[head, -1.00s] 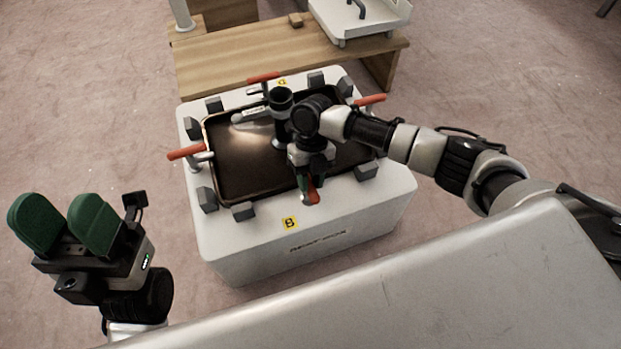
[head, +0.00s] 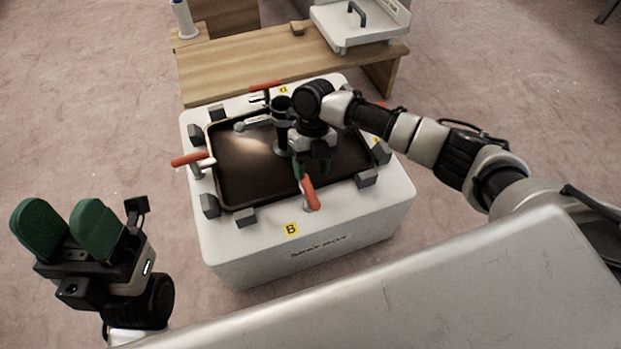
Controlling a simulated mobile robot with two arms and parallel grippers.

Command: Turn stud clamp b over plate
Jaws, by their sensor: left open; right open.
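Stud clamp B has a red-orange handle (head: 310,193) and stands at the front edge of the white box, just behind the yellow B label (head: 291,229). Its handle slants back toward the dark plate (head: 240,165), which lies in the box top. My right gripper (head: 311,172) points down over the plate's front part, close behind the handle. Its green fingers are partly hidden by its own body, and I cannot tell whether they touch the clamp. My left gripper (head: 68,230) is open and empty, off to the left over the floor.
Other red-handled clamps stand at the left (head: 190,158) and back (head: 265,86) of the box. Grey blocks (head: 246,217) ring the plate. A dark post (head: 281,125) stands on the plate. A wooden bench (head: 290,60) with a white tray is behind. The floor at left is clear.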

